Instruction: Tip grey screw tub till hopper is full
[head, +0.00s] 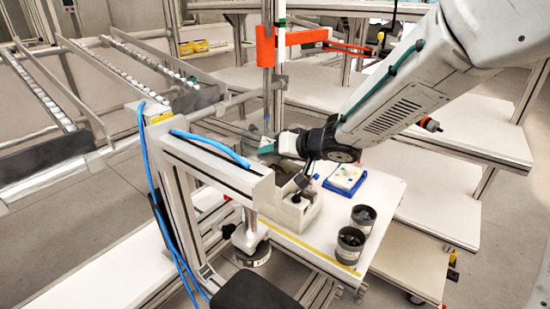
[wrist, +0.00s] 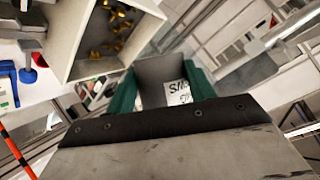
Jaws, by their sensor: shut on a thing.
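My gripper (head: 284,146) has green fingers and is shut on a grey screw tub (head: 266,148). In the wrist view the tub (wrist: 152,72) sits between the fingers, with a white label partly readable. The tub is above the hopper's edge; its tilt and contents cannot be made out. The hopper (head: 300,212) is a pale feeder box on the white table. In the wrist view the hopper (wrist: 152,5) shows a dark floor with several brass-coloured screws scattered on it. No screws are visible falling.
Two dark grey tubs (head: 350,244) with dark contents stand at the table's right front. A blue tray with a pale block (head: 345,178) lies behind them. A metal frame with a blue hose (head: 212,150) stands close left of the hopper. An orange clamp (head: 266,46) is on a post behind.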

